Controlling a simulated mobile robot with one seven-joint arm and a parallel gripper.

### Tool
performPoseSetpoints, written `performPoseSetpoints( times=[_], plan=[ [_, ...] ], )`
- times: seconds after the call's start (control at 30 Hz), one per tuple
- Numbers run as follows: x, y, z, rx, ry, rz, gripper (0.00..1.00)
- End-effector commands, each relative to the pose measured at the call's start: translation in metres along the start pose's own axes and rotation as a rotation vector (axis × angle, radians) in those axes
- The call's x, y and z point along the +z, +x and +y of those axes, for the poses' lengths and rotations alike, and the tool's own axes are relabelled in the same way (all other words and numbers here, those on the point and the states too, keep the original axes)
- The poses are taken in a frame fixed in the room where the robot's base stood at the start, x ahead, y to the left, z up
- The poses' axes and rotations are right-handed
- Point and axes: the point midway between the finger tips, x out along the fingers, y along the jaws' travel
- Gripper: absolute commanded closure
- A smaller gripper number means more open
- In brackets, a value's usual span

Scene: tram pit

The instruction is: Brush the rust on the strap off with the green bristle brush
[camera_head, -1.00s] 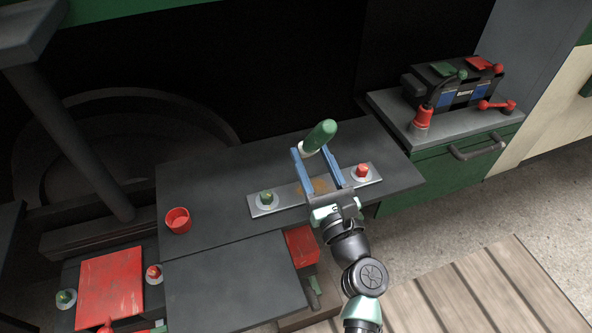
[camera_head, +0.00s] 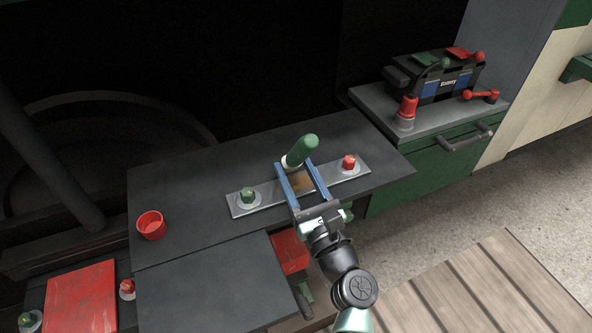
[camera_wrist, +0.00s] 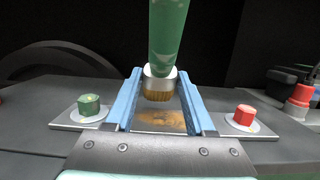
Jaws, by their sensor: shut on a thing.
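The green bristle brush (camera_head: 301,149) is held between the blue fingers of my gripper (camera_head: 301,179). In the wrist view the brush (camera_wrist: 167,42) stands nearly upright, with its pale collar and tan bristles pointing down, between the fingertips of my gripper (camera_wrist: 160,100). The metal strap (camera_head: 268,193) lies on the dark bench top. An orange-brown rust patch (camera_wrist: 160,121) shows on the strap's middle, just below and nearer than the bristles. I cannot tell whether the bristles touch the strap. A green knob (camera_head: 248,195) and a red knob (camera_head: 348,162) sit on the strap's two ends.
A red cup (camera_head: 151,225) stands on the bench top (camera_head: 190,190) at the left. A battery (camera_head: 436,80) with red and green clamps stands on the cabinet at the right. A red plate (camera_head: 82,298) lies lower left. A red box (camera_head: 289,250) is under the bench edge.

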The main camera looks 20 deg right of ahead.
Motion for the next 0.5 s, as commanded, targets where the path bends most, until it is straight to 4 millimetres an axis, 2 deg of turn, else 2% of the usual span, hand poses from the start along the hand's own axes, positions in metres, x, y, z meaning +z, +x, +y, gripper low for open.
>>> performPoseSetpoints(
  times=[0.5],
  plan=[
    [-0.0036, -0.0007, 0.0000, 0.000, 0.000, 0.000, 1.00]
  ],
)
